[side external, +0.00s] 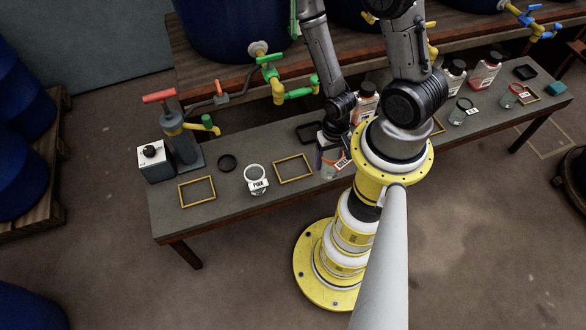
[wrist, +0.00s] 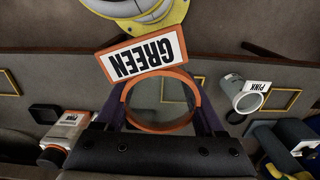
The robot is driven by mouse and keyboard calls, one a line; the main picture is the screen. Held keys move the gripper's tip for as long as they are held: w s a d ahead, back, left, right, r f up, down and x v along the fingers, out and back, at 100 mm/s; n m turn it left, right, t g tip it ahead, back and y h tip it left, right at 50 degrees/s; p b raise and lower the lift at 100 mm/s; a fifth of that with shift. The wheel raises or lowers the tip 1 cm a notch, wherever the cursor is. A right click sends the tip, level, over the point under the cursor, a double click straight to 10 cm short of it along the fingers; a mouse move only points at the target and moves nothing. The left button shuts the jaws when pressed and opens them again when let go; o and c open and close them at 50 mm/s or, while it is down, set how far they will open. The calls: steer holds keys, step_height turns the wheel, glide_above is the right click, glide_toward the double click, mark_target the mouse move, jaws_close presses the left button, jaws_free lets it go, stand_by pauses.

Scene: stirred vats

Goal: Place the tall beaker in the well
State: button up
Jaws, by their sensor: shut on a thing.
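The beaker with an orange rim (wrist: 163,127) and a white GREEN tag (wrist: 150,60) is between the dark purple fingers of my gripper (wrist: 162,106), which is shut on it. In the side view, my gripper (side external: 329,150) and this glass beaker (side external: 328,171) are partly hidden by my arm. It looks upright; I cannot tell whether its base touches the bench. A second beaker, tagged PINK (side external: 256,176), stands apart to the left. It also shows in the wrist view (wrist: 243,95).
Yellow frames (side external: 197,191) (side external: 293,168) lie flat on the bench (side external: 226,207). A pump with a red handle (side external: 183,140) and white box (side external: 154,162) stand at the left end. Green taps (side external: 277,88) overhang the back. Bottles (side external: 485,72) and another beaker (side external: 458,116) stand right.

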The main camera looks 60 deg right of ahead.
steer(key=shift+w+a, duration=0.15)
steer(key=shift+a, duration=0.15)
steer(key=shift+w+d, duration=0.1)
steer(key=shift+w, duration=0.1)
steer(key=w+d+f, duration=0.1)
steer(key=w+f, duration=0.2)
steer(key=w, duration=0.1)
steer(key=w+d+f, duration=0.1)
steer(key=w+f, duration=0.2)
steer(key=w, duration=0.1)
steer(key=w+d+f, duration=0.2)
steer(key=w+f, duration=0.1)
steer(key=w, duration=0.1)
steer(key=shift+w+f, duration=0.2)
steer(key=shift+w, duration=0.05)
steer(key=shift+w+d+f, duration=0.1)
steer(key=shift+f, duration=0.8)
steer(key=shift+w+d+f, duration=0.1)
steer(key=shift+f, duration=0.75)
steer(key=shift+f, duration=0.15)
steer(key=o, duration=1.3)
steer(key=shift+o, duration=0.2)
